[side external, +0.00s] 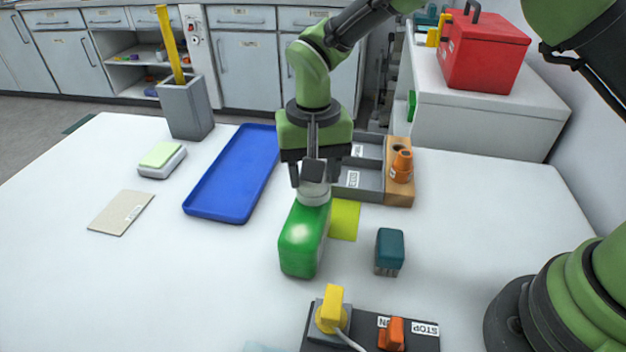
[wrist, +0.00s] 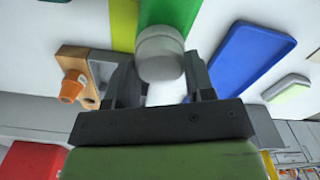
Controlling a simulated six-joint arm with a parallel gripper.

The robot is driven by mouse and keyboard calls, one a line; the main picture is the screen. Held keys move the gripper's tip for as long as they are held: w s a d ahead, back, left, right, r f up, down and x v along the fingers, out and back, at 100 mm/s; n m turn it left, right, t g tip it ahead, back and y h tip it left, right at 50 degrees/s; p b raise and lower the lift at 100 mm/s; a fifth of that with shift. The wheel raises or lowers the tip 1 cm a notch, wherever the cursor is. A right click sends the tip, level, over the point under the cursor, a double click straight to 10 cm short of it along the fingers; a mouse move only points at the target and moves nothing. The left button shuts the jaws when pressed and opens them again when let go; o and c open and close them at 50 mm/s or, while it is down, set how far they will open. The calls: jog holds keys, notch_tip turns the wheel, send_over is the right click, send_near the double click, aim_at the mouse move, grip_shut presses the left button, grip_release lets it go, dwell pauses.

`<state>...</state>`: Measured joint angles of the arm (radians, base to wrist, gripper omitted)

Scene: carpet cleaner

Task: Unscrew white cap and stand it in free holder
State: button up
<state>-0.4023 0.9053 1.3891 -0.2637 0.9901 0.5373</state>
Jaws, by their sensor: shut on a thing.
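A green bottle (side external: 303,240) stands on the white table, its white cap (side external: 314,194) at the top right below my gripper (side external: 314,178). My gripper points down and is shut on the cap. In the wrist view the pale round cap (wrist: 160,52) shows between the fingers, with part of the green bottle (wrist: 168,12) behind it. I cannot tell whether the cap is still threaded on. A wooden holder (side external: 399,190) stands behind and to the right. An orange cap (side external: 402,166) occupies one place in it; a dark empty hole (side external: 398,149) is behind that.
Grey trays (side external: 362,178) adjoin the holder. A blue tray (side external: 233,180) lies left, a yellow-green pad (side external: 345,218) beside the bottle, and a teal-topped block (side external: 389,250) to the right. A switch box (side external: 365,338) is at the front.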

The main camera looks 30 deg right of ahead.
jog(key=shift+n, duration=0.6)
jog(key=n, duration=0.4)
jog(key=shift+n, duration=1)
jog(key=shift+n, duration=1)
jog(key=shift+r, duration=0.7)
jog(key=shift+r, duration=1.05)
